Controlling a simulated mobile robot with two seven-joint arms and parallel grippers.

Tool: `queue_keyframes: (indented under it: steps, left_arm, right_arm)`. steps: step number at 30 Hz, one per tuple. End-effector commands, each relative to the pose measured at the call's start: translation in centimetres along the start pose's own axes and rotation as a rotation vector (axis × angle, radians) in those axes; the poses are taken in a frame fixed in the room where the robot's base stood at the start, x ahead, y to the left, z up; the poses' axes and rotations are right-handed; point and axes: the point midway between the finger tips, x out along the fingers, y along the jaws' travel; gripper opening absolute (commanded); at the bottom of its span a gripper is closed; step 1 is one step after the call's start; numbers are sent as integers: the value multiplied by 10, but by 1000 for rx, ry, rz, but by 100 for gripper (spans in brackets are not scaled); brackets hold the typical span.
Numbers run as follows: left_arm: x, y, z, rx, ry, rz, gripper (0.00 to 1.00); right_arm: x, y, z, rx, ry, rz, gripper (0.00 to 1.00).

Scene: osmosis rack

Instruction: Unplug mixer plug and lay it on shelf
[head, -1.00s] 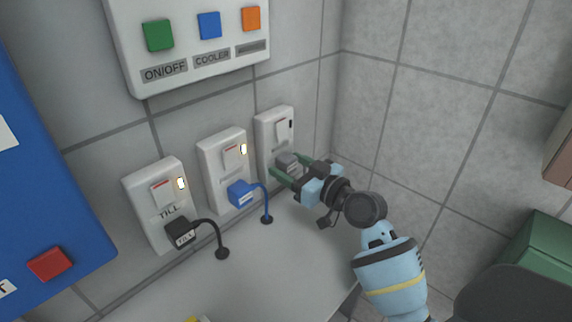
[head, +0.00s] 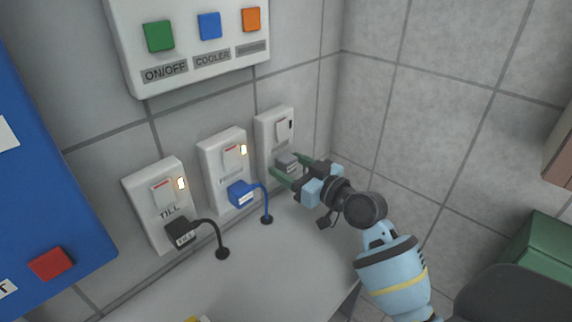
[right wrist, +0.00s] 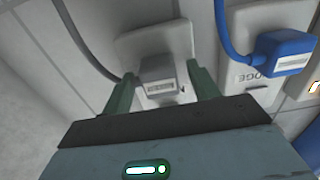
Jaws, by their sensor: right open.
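A grey plug (head: 288,161) with a grey cable sits at the rightmost wall socket (head: 268,123). Its label is too small to read; it also shows in the right wrist view (right wrist: 158,76). My right gripper (head: 284,165) is open, with one green finger on each side of this plug. In the right wrist view the plug lies between the fingers, with a gap visible on at least the right side. Part of the plug's cable is hidden behind the gripper. My left gripper is out of view.
A blue plug (head: 240,193) and a black plug (head: 181,233) sit in the sockets to the left, their cables running down to the grey shelf (head: 275,265). A button panel (head: 190,75) hangs above. The shelf's middle is clear. A tiled side wall (head: 430,110) stands right of my gripper.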

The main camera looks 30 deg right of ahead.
Motion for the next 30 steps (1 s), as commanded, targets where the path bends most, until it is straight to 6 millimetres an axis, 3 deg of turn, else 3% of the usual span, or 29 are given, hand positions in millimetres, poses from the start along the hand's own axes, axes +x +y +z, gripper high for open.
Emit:
queue_keyframes:
  steps: [6,19,30]
  left_arm:
    - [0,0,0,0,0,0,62]
    - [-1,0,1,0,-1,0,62]
    - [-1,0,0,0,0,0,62]
  right_arm:
    - [0,0,0,-1,0,1,57]
    - [0,0,0,-1,0,0,1]
    - [-9,1,0,-1,-1,1,0]
